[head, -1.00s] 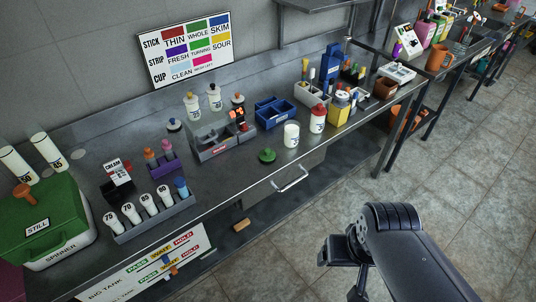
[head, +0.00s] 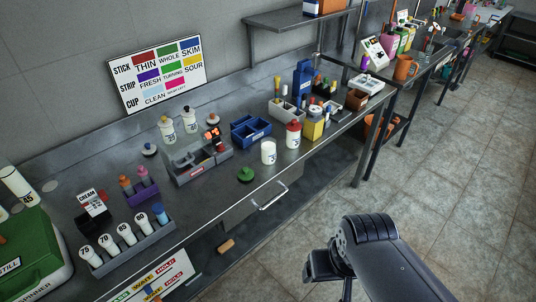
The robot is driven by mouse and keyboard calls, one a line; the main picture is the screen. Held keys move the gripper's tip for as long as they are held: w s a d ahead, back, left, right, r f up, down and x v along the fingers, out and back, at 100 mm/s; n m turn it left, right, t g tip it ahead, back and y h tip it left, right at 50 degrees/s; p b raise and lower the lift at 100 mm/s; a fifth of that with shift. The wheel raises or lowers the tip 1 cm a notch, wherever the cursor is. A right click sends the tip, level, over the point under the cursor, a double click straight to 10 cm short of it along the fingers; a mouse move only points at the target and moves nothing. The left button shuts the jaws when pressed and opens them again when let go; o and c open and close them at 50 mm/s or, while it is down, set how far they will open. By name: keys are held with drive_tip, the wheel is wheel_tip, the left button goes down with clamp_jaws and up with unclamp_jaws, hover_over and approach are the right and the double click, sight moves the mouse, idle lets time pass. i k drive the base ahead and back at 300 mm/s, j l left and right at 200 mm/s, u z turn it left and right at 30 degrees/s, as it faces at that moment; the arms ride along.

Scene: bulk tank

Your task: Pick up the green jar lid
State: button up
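The green jar lid (head: 246,174) lies on the steel bench near its front edge, with a small knob on top. A white jar (head: 268,152) stands just to its right and behind it, apart from it. My gripper (head: 322,272) hangs in front of the bench at the lower middle of the head view, to the right of and nearer than the lid. It is dark, partly hidden by my arm, and its fingers are too unclear to tell open from shut.
A grey caddy (head: 200,170) and a blue bin (head: 250,132) stand behind the lid. A white bottle with a red cap (head: 293,135) stands right of the jar. A drawer handle (head: 271,198) juts from the bench front.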

sight(246, 173)
drive_tip(key=i+u, duration=0.35)
drive_tip(key=i, duration=0.15)
drive_tip(key=i+l+u, duration=0.15)
drive_tip(key=i+u, duration=0.25)
drive_tip(key=i, duration=0.05)
